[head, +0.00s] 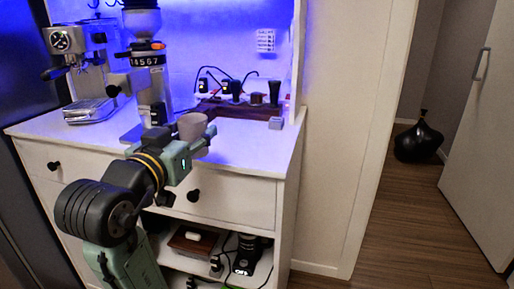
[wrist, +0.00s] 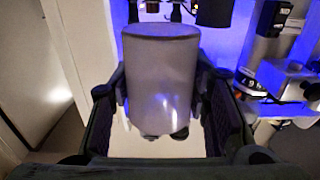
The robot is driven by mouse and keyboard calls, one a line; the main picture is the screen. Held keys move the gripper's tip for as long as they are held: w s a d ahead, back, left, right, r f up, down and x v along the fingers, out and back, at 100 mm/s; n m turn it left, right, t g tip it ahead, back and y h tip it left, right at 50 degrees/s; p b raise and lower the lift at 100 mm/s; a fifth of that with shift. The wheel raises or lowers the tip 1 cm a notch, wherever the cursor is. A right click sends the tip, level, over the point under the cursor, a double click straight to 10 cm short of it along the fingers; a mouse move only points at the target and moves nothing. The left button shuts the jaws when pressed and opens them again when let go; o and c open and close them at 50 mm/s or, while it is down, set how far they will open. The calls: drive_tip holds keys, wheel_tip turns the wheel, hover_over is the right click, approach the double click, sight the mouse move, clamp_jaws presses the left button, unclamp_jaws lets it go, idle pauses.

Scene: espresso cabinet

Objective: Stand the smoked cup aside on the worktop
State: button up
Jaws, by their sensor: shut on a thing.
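The smoked cup (head: 191,127) is a greyish, slightly see-through cup. My gripper (head: 196,142) is shut on it and holds it over the front part of the white worktop (head: 251,151). In the wrist view the cup (wrist: 161,82) fills the middle, with a finger of my gripper (wrist: 161,108) on each side of it. The head view does not show clearly whether the cup's bottom is above the worktop or touching it.
An espresso machine (head: 90,75) is at the left. The worktop's right front is clear.

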drive_tip(key=w+d, duration=0.3)
drive_tip(key=w, duration=0.1)
drive_tip(key=w+d+f+p, duration=0.1)
drive_tip(key=w+d, duration=0.2)
drive_tip(key=w, duration=0.1)
drive_tip(key=w+d+p, duration=0.1)
drive_tip(key=w+d, duration=0.2)
drive_tip(key=w, duration=0.1)
drive_tip(key=shift+d+f, duration=0.1)
drive_tip(key=shift+f, duration=0.05)
drive_tip(key=f, duration=0.3)
drive_tip(key=shift+w+d+p, duration=0.3)
drive_tip(key=shift+w, duration=0.05)
drive_tip(key=shift+f, duration=0.3)
drive_tip(key=shift+f, duration=0.1)
drive_tip(key=shift+f, duration=0.15)
drive_tip(key=o, duration=1.2)
drive_tip(key=shift+c, duration=0.2)
drive_tip(key=shift+r, duration=0.35)
drive_tip(key=b+v, duration=0.1)
drive_tip(key=v, duration=1.1)
drive_tip(key=shift+b, duration=0.3)
